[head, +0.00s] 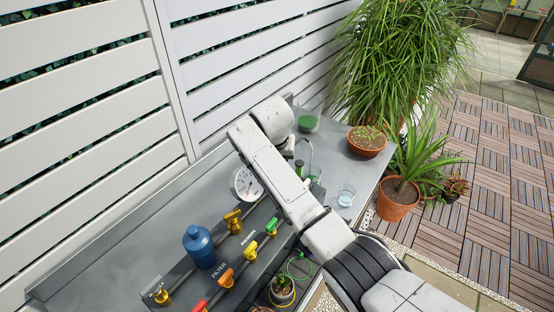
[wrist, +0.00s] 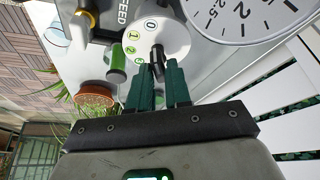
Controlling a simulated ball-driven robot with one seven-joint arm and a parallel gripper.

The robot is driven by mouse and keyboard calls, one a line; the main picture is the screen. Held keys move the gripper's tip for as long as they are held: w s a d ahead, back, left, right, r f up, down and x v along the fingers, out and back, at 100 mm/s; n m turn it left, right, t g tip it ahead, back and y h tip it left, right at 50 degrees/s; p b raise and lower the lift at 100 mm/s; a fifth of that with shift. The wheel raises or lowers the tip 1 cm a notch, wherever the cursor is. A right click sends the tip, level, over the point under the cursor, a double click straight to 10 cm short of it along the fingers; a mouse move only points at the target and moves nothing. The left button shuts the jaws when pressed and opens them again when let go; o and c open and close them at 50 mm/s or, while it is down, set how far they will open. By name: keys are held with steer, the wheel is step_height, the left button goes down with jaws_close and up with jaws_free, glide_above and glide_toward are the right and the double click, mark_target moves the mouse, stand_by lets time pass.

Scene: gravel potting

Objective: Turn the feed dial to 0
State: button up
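The feed dial (wrist: 178,35) is a white disc in the wrist view, with 0, 1, 2 and 3 along its left side. The 0 is at the top in this view, and 1, 2 and 3 follow down the left edge. A black knob (wrist: 157,55) stands out from the disc. My gripper (wrist: 159,66) has two dark green fingers, one on each side of the knob, with a narrow gap that the knob appears to fill. The knob's pointer direction is not clear. In the head view my arm hides the dial and the gripper.
A round gauge (head: 246,184) stands beside my arm. A blue bottle (head: 198,246), yellow valves (head: 251,250) and orange valves (head: 226,278) are on the grey bench (head: 120,243). A glass of water (head: 346,196) and a potted plant (head: 367,140) are to the right.

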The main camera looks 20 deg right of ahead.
steer(key=o, duration=0.4)
steer(key=shift+c, duration=0.2)
steer(key=shift+s, duration=0.1)
steer(key=b+v, duration=0.1)
steer(key=v, duration=0.9)
steer(key=shift+r+b, duration=0.35)
steer(key=shift+b, duration=0.05)
